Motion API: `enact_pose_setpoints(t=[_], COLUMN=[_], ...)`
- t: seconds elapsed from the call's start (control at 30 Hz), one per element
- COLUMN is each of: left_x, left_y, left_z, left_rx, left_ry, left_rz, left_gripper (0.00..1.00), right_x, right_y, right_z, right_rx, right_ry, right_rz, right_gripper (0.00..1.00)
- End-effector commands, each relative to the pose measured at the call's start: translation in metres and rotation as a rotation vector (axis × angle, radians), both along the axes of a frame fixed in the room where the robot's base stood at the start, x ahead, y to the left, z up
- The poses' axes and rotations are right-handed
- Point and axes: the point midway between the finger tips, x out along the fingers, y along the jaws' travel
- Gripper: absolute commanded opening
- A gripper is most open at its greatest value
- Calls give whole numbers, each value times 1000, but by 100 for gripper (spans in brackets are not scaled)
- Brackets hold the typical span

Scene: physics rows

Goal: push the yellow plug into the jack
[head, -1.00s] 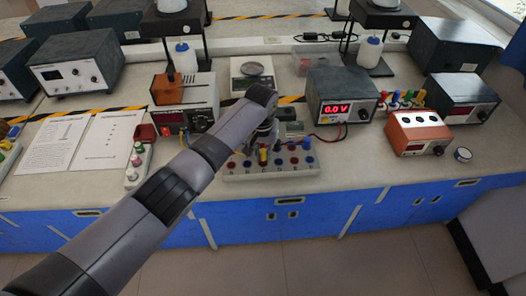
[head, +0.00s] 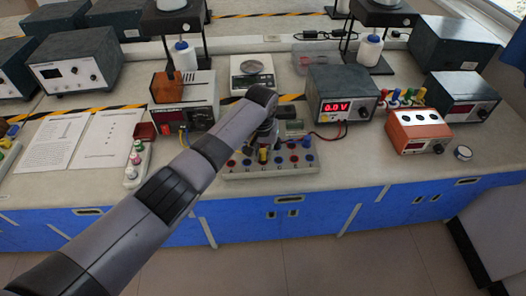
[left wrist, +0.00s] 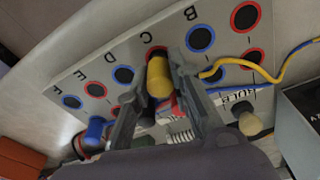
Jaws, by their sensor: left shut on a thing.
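The yellow plug (head: 263,156) stands at the front of the pale jack panel (head: 245,171), under my left gripper (head: 264,146). In the left wrist view the yellow plug (left wrist: 160,78) is between the two fingers of my left gripper (left wrist: 157,98), which are shut on it. It overlaps a red-ringed jack (left wrist: 156,52) by the letter C. The plug hides most of that jack, so I cannot tell how deep its tip is. My right gripper is not in view.
A blue plug (left wrist: 95,128) and a cream-coloured post (left wrist: 249,124) stand near the fingers. A yellow lead (left wrist: 250,63) crosses the panel. The power supply reading 0.0 V (head: 342,98) stands behind to the right, and an orange box (head: 417,131) farther right.

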Motion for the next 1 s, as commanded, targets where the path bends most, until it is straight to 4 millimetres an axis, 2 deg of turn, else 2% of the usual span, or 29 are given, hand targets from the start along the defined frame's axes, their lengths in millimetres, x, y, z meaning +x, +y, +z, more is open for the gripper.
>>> enact_pose_setpoints(t=[0.83,0.87,1.0], left_x=[0,0,0], left_y=[0,0,0], left_z=[-13,-13,-12], left_rx=[0,0,0], left_ry=[0,0,0], left_rz=[0,0,0], left_gripper=[0,21,31], right_x=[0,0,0], right_y=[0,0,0], right_z=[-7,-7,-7], right_rx=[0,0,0], right_ry=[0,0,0], right_rz=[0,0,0], right_gripper=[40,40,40])
